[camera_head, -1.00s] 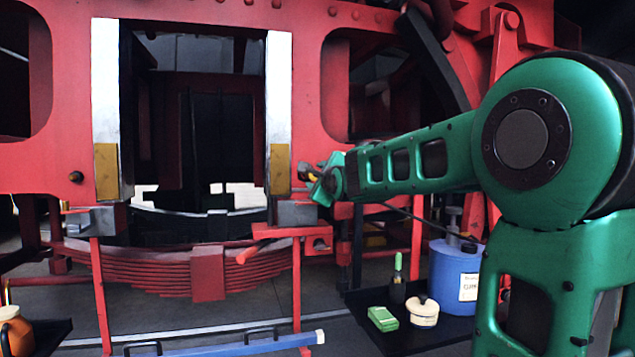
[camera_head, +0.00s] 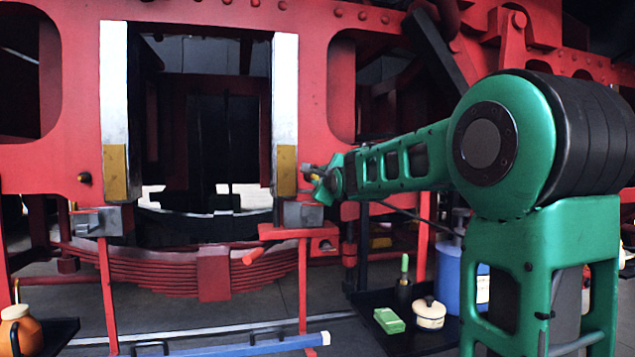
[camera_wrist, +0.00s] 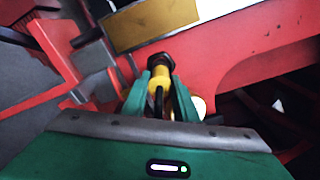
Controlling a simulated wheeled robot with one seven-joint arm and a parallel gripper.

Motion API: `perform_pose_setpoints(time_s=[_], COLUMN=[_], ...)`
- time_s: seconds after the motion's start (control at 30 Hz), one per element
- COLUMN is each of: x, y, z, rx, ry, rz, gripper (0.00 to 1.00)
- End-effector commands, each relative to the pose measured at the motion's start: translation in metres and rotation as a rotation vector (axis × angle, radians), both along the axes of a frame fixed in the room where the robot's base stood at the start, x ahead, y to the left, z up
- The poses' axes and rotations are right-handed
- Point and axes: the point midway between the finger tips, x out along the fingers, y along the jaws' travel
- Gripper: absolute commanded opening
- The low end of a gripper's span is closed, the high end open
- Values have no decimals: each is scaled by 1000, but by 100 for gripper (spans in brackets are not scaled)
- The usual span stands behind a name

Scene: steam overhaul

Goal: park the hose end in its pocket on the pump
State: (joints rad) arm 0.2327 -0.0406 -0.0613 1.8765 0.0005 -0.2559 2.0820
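My gripper (camera_head: 322,182) is at the red frame, just right of the white-and-brass guide face. In the wrist view my gripper (camera_wrist: 158,82) has its green fingers closed around the yellow hose end (camera_wrist: 159,86). A dark round fitting sits at the tip of the hose end, against or very near the red frame; I cannot tell whether they are joined. A thin black hose (camera_head: 415,214) runs from beside my gripper towards the blue pump (camera_head: 447,278), which stands on a black shelf, partly hidden behind my arm. Its pocket cannot be made out.
A red bracket (camera_head: 300,233) stands below my gripper. A blue bar (camera_head: 250,347) lies low in front. An orange jug (camera_head: 15,335) is at far left.

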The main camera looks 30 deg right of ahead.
Motion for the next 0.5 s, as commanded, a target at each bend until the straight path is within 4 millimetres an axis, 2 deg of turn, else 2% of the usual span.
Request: perform_pose_setpoints(time_s=[0.3,0.5], x=[-1,-11], y=[0,3], z=[1,2], rx=[-1,-1], ry=[-2,-2], rz=[0,0], gripper=[0,0])
